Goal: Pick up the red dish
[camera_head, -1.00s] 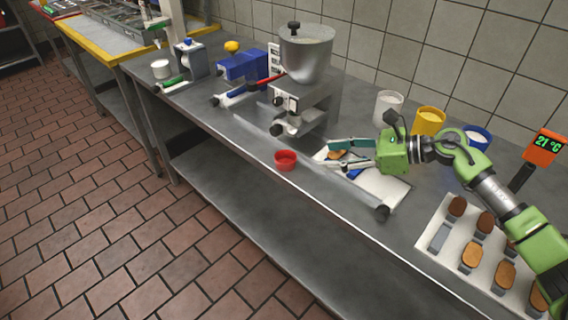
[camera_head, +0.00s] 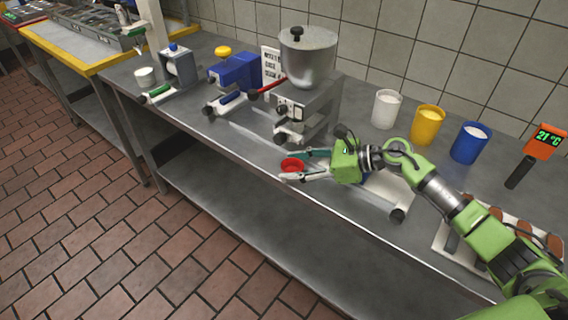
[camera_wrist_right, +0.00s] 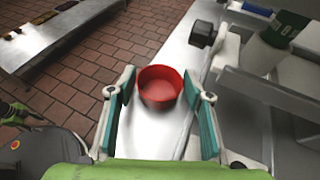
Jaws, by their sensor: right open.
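The red dish (camera_head: 291,165) is a small round cup near the front edge of the steel counter, below the grinder-like machine. My right gripper (camera_head: 298,164) is open, with its two fingers reaching left around the dish. In the right wrist view the dish (camera_wrist_right: 159,87) is between the open fingers (camera_wrist_right: 160,112), toward their tips. It looks empty inside, and I cannot tell whether either finger touches it. In the head view the near finger covers part of the dish's lower side. My left gripper does not show.
The machine with a steel hopper (camera_head: 307,60) stands just behind the dish. White (camera_head: 386,110), yellow (camera_head: 427,126) and blue (camera_head: 469,143) containers stand along the wall. A tray (camera_head: 449,243) with brown-topped items is at right.

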